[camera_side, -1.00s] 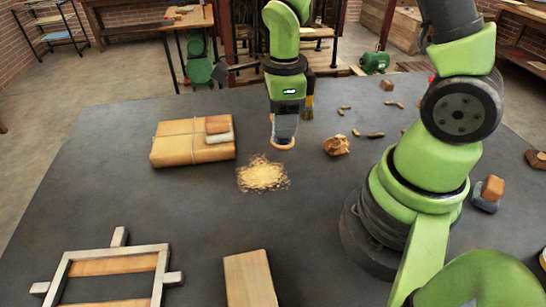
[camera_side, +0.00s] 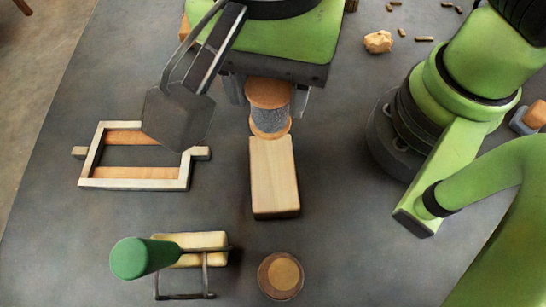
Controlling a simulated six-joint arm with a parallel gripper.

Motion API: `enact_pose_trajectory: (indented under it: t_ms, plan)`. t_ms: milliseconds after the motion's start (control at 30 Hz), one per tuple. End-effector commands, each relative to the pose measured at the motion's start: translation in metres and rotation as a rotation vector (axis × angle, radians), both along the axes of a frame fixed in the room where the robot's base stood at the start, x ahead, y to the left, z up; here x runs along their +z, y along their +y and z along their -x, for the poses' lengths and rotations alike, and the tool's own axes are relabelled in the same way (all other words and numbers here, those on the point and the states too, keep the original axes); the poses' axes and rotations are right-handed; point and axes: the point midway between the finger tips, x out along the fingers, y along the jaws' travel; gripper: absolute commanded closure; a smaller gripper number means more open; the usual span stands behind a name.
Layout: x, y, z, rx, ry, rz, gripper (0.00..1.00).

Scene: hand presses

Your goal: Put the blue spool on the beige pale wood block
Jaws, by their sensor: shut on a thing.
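My gripper (camera_side: 268,100) is at the upper middle of the side view and is shut on the spool (camera_side: 270,108). The spool has blue-grey winding between two round wooden flanges and is about upright. The beige pale wood block (camera_side: 275,180) lies flat on the dark table, just nearer than the spool. The spool's lower flange overlaps the block's far end in the picture. I cannot tell whether it touches the block or hangs above it. The gripper body hides part of the fingers.
A pale frame with wooden bars (camera_side: 185,172) lies left of the block. A green-handled tool (camera_side: 130,258) and a round wooden piece (camera_side: 281,275) are at the front. A crumpled tan lump (camera_side: 378,42) lies at the back right.

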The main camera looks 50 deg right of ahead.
Motion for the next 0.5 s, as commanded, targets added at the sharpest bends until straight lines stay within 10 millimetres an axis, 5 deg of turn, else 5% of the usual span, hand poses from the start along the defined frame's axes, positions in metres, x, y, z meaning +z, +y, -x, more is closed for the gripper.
enact_pose_trajectory:
  t_ms: [133, 500]
  plan:
    - [-0.003, 0.008, 0.011, 0.069, 0.001, 0.002, 0.76]
    - [-0.058, 0.009, 0.012, 0.074, 0.003, 0.004, 0.76]
